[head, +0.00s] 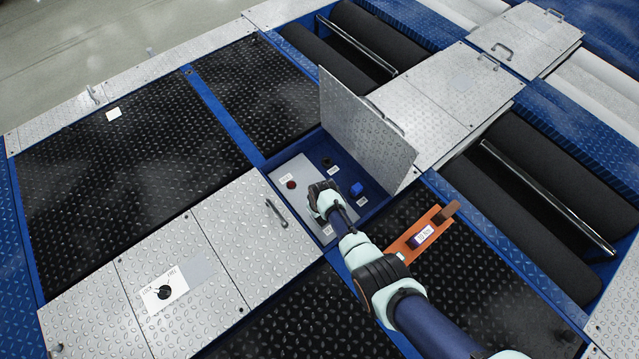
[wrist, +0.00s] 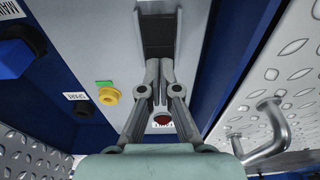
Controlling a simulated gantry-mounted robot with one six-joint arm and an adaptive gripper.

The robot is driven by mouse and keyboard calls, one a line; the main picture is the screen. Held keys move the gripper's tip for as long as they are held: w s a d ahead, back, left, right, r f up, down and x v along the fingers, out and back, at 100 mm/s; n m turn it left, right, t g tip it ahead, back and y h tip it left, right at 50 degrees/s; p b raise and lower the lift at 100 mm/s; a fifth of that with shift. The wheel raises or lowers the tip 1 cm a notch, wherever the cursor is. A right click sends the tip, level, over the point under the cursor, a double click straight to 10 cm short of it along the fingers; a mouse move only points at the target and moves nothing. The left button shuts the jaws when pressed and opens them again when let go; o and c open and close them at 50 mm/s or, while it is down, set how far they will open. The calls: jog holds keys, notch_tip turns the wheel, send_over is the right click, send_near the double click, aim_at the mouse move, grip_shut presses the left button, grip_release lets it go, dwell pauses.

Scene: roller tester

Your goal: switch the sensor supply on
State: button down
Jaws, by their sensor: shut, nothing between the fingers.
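My gripper (head: 322,198) is over a grey control panel (head: 284,169) in an open floor compartment. In the wrist view its two fingers (wrist: 159,68) are together and empty. Their tips lie in front of a dark rectangular piece (wrist: 158,35) on the panel; I cannot tell whether they touch it. A red round control (wrist: 161,121) shows between the finger links. A yellow knob (wrist: 109,96) with a green tag sits to the left, and a blue block (wrist: 14,57) is farther left.
The compartment's hatch lid (head: 365,125) stands upright at its back right. A metal handle (wrist: 268,130) on a tread plate is right of my gripper. An orange-brown bar (head: 405,240) with a label lies right of the compartment. A rotary switch (head: 164,291) is on the left plate.

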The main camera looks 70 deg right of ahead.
jog(key=shift+f, duration=0.3)
jog(key=shift+r, duration=0.1)
notch_tip(320, 180, up, 7)
jog(key=p, duration=0.7)
dwell(0.5)
